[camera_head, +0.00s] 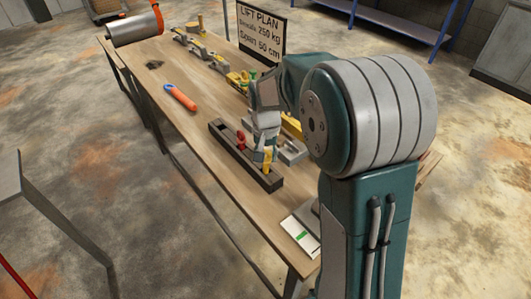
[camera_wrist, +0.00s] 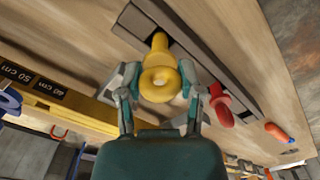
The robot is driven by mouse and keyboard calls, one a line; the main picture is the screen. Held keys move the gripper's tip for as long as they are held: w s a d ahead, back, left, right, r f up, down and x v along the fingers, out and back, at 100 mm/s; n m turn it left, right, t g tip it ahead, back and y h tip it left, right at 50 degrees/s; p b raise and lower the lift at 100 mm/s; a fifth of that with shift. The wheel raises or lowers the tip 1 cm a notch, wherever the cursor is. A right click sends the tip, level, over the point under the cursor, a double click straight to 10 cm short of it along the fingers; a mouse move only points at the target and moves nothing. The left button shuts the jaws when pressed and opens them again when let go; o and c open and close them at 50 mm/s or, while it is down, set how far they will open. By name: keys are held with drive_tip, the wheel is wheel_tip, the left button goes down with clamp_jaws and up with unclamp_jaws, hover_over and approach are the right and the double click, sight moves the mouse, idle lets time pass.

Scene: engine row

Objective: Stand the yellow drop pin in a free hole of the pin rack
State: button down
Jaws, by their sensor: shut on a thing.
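In the head view the pin (camera_head: 267,167) shows below my gripper (camera_head: 264,153), over the near end of the dark pin rack (camera_head: 228,141). The rack also shows in the wrist view (camera_wrist: 208,62), with the pin's shaft pointing at it. I cannot tell whether the tip is inside a hole. A red pin (camera_head: 241,139) stands in the rack farther along; it also shows in the wrist view (camera_wrist: 221,106).
A yellow level or bar (camera_head: 291,127) and a grey block (camera_head: 293,152) lie close right of the rack. An orange-handled tool (camera_head: 181,97) lies to the left. A white card (camera_head: 300,237) is near the front edge. Bare tabletop (camera_head: 190,132) lies left of the rack.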

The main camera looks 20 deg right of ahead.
drive_tip(key=shift+f, duration=0.75)
drive_tip(key=shift+c, duration=0.8)
unclamp_jaws()
drive_tip(key=shift+r, duration=0.1)
wheel_tip(320, 180, up, 11)
drive_tip(key=shift+r, duration=0.35)
drive_tip(key=s+r+n+t, duration=0.3)
drive_tip(key=s+n+t, duration=0.1)
drive_tip(key=s, duration=1.9)
drive_tip(key=shift+n+t, duration=0.3)
drive_tip(key=shift+t, duration=0.5)
